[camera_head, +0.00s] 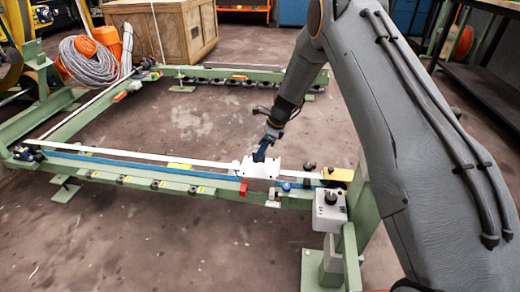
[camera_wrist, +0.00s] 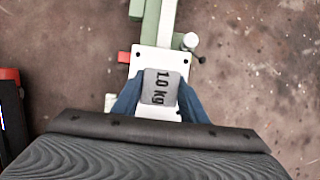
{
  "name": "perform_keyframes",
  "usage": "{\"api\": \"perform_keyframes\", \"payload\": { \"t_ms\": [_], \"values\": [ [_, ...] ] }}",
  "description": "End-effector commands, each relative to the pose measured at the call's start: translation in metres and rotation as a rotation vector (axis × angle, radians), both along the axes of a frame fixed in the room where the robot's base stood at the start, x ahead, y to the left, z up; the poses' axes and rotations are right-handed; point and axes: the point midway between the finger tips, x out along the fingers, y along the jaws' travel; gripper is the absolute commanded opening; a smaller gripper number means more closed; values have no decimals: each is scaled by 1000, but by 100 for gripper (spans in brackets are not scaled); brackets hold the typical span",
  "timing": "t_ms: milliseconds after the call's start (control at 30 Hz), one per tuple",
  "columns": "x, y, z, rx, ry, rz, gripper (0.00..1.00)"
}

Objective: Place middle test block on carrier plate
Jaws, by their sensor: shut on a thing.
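The test block (camera_wrist: 160,87) is a grey block marked "1.0 KG" in the wrist view. My gripper (camera_wrist: 158,92) has its blue fingers closed on the two sides of it. The white carrier plate (camera_wrist: 160,56) lies behind and under the block in that view, with its edges showing around it. In the head view my gripper (camera_head: 260,154) points down at the white carrier plate (camera_head: 258,169) on the green rail. There the block is mostly hidden by the fingers. I cannot tell whether its underside touches the plate.
The green frame (camera_head: 110,177) carries a blue strip and small fittings along its near rail. A red piece (camera_head: 243,188) sits by the plate. A grey box with a black knob (camera_head: 329,209) stands at the right corner. A wooden crate (camera_head: 165,32) is behind.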

Motion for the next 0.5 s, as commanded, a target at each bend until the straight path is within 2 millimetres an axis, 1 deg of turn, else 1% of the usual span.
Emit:
{"api": "perform_keyframes", "payload": {
  "t_ms": [300, 400, 500],
  "values": [
    [2, 0, -40, 1, -2, -2, 0],
    [2, 0, -44, 0, -3, -1, 0],
    [2, 0, -43, 0, -3, -1, 0]
  ]
}}
